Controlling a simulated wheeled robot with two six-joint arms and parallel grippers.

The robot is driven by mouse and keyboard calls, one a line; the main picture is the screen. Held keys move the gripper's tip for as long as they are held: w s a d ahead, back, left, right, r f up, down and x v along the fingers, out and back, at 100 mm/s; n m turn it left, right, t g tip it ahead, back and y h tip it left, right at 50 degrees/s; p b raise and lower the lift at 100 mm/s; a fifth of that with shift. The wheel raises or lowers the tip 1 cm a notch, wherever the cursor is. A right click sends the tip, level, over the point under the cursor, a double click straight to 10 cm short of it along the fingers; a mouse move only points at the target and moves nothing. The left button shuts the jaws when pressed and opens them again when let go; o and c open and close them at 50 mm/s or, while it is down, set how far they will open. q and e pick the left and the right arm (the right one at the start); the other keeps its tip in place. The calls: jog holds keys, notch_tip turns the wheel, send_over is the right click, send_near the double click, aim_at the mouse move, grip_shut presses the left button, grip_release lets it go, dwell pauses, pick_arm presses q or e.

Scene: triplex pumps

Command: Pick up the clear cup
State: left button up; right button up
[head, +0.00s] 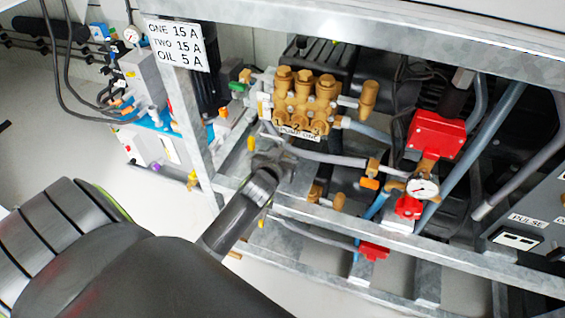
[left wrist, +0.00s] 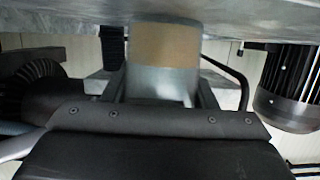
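My left gripper (head: 268,163) reaches from the lower left to the metal frame below the brass pump in the head view. In the left wrist view, a clear cup (left wrist: 165,65) with a tan band stands between the two fingers of this gripper (left wrist: 163,92). The fingers lie along both sides of the cup, and the cup's tan end meets a grey metal surface. Whether the fingers press on the cup is too unclear to tell. In the head view the cup cannot be made out beside the gripper. My right gripper is not in view.
The brass pump (head: 305,98) sits just above the gripper, with a grey hose (head: 335,158) close by. Galvanised rails (head: 390,250) run below and to the right. A red valve box (head: 436,134) and gauge (head: 422,188) are further right. Open floor (head: 150,205) lies left.

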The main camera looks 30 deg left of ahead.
pick_arm(q)
jog(key=c, duration=0.3)
jog(key=shift+r, duration=0.2)
jog(key=shift+c, duration=0.2)
